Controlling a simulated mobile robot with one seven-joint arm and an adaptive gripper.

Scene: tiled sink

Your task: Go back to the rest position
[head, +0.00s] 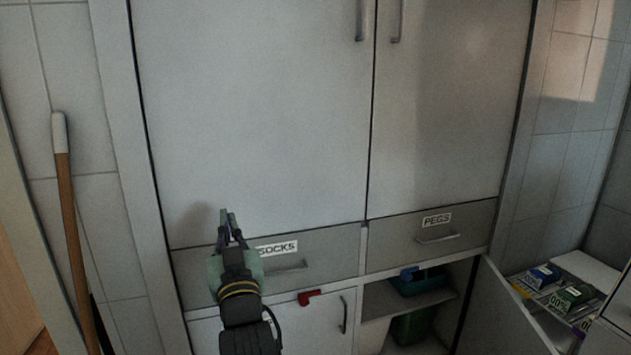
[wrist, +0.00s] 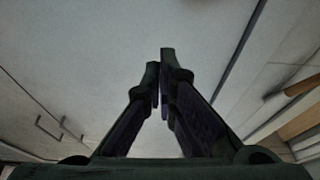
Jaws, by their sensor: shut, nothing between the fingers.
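My gripper (head: 231,226) is in front of the tall white cabinet, by the left end of the drawer labelled SOCKS (head: 323,256). In the wrist view its fingers (wrist: 160,85) are shut with nothing between them. They point toward the pale cabinet door (head: 250,110). My gripper and arm hide the left part of the SOCKS drawer. I cannot tell whether the fingertips touch the cabinet.
A drawer labelled PEGS (head: 435,235) is at the right. Below it, an open compartment holds a teal tub (head: 420,283) and a green bin (head: 412,325). A red object (head: 309,297) sits under the SOCKS drawer. An open door (head: 515,318) stands at lower right. A wooden-handled pole (head: 72,230) leans left.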

